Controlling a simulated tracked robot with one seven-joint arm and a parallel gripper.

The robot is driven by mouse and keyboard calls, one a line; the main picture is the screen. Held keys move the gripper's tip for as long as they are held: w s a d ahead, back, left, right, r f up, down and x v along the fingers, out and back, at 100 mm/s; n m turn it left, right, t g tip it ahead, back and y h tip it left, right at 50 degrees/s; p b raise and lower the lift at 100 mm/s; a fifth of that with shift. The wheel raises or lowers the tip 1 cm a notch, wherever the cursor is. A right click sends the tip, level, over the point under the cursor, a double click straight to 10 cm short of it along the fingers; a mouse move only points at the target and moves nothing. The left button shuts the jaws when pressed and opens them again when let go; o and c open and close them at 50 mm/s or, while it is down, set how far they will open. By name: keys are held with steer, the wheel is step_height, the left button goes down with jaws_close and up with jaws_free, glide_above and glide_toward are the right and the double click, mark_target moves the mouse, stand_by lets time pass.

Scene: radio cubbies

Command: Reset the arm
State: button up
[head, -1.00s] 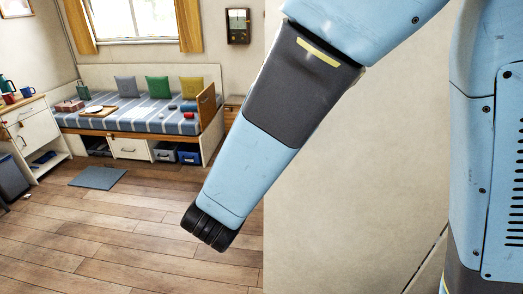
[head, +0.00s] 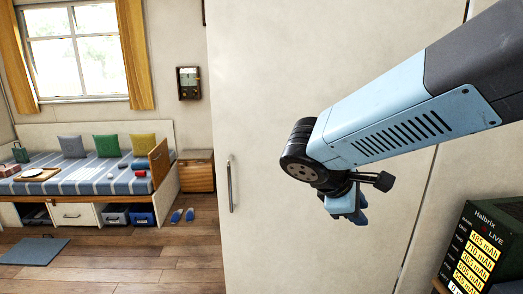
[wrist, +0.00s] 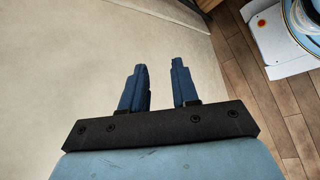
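My arm reaches in from the right in the head view and bends at a black joint. My gripper (head: 354,212) hangs below that joint in front of a cream cabinet door (head: 300,120). In the wrist view my gripper (wrist: 159,85) shows two blue fingers standing apart with a clear gap between them. Nothing is between the fingers. The cream surface lies beyond them.
A black Halbrix display (head: 478,250) stands at the lower right, near my arm. The cabinet door has a vertical handle (head: 229,186). A bed (head: 85,183) with cushions is at the left, and blue slippers (head: 182,216) lie on the open wooden floor (head: 150,262).

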steer(key=s+d+r+m+t+y, duration=0.2)
steer(key=s+r+m+y, duration=0.3)
steer(key=m, duration=0.8)
steer(key=shift+s+d+r+y, duration=0.25)
steer(key=shift+d+y, duration=0.45)
steer(key=shift+y, duration=0.6)
steer(key=shift+f, duration=0.1)
